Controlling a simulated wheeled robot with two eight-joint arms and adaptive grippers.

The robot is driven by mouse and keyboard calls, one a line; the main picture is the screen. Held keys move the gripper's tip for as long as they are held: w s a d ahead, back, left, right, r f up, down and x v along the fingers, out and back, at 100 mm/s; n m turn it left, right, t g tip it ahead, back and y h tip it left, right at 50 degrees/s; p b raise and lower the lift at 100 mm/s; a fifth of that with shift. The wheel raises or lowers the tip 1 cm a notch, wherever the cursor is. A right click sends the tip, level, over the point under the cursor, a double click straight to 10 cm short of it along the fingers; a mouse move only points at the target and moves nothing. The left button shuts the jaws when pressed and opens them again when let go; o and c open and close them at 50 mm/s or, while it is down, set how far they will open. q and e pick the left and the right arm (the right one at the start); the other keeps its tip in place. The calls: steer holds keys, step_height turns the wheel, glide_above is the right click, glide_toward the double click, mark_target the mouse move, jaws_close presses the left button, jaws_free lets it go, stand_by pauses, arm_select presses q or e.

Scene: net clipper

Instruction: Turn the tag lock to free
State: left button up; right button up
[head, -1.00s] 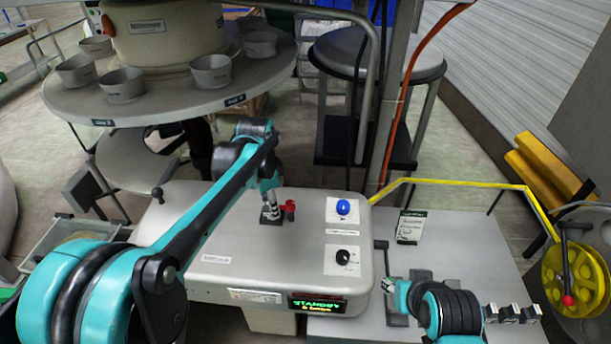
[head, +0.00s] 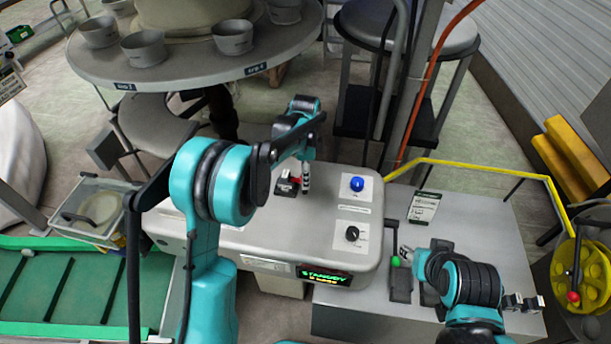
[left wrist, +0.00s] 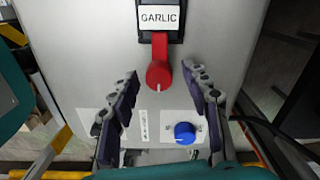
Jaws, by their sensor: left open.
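The tag lock is a red knob with a white pointer mark (left wrist: 159,68), joined to a black holder with a white GARLIC tag (left wrist: 160,18) in the left wrist view. In the head view the tag holder (head: 287,187) sits on top of the grey machine, its red part mostly hidden by my left gripper (head: 305,186). My left gripper (left wrist: 164,92) is open, one finger on each side of the red knob, with gaps on both sides. My right gripper (head: 405,252) is beside a green-knobbed lever (head: 395,262); its finger opening is unclear.
A round table with bowls (head: 145,47) stands behind. A yellow wheel (head: 578,275) is at far right.

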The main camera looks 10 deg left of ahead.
arm_select(q)
jaws_close()
steer(key=shift+n, duration=0.3)
steer(key=n, duration=0.8)
steer(key=shift+a+n+b, duration=0.1)
steer(key=shift+n+b, duration=0.3)
steer(key=n, duration=0.4)
steer(key=shift+n, duration=2.2)
